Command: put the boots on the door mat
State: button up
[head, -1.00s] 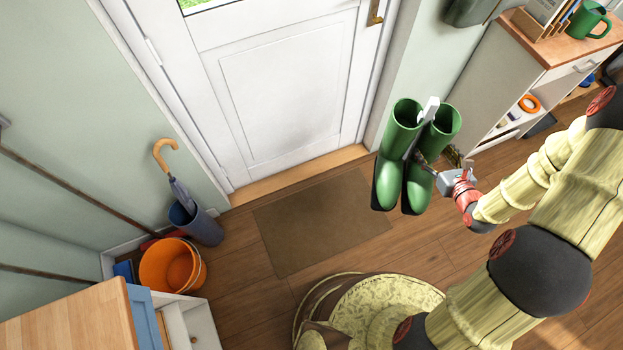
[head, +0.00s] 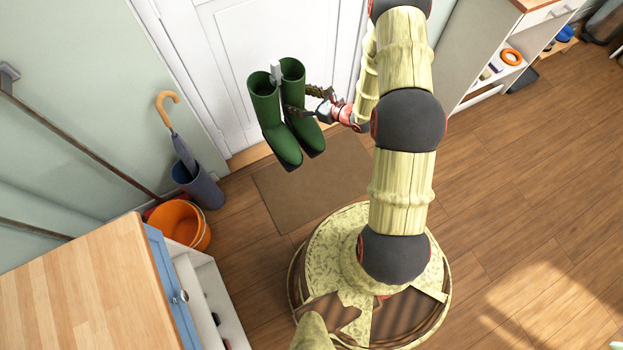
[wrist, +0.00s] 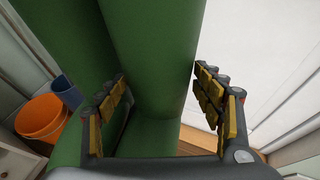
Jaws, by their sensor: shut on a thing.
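The pair of green boots (head: 277,110) hangs upright, slightly tilted, in the air above the back part of the brown door mat (head: 310,193). A pale clip (head: 276,72) sits between the boot tops. My gripper (head: 308,101) is shut on the boots from the right side. In the wrist view my gripper (wrist: 162,95) has one finger between the two green shafts (wrist: 160,60) and the other on the outer side of the nearer shaft. The mat lies flat and bare on the floor in front of the door; the boots hide part of it.
The white door (head: 285,50) stands behind the boots. Left of the mat are a blue umbrella stand (head: 200,188) and an orange bucket (head: 180,222). A wooden-topped cabinet (head: 75,285) fills the lower left. The floor (head: 500,190) to the right is clear.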

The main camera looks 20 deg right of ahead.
jog(key=w+d+f, duration=0.2)
jog(key=d+f, duration=0.5)
jog(key=f, duration=0.3)
jog(key=s+d+f+h, duration=0.1)
jog(key=s+d+f, duration=0.3)
jog(key=f, duration=0.5)
jog(key=s+d+f+m, duration=0.1)
jog(key=s+d+f, duration=0.2)
jog(key=d+f, duration=0.45)
jog(key=s+d+f+h, duration=0.1)
jog(key=s+d+f, duration=0.25)
jog(key=f, duration=0.75)
jog(key=w+a+f+b, duration=0.3)
jog(key=a+f+b, duration=0.3)
jog(key=a+f, duration=0.7)
jog(key=shift+w+a+t+b, duration=0.15)
jog(key=shift+w+t+b, duration=0.15)
jog(key=shift+b, duration=0.1)
jog(key=o, duration=2.1)
jog(key=shift+s+a, duration=0.1)
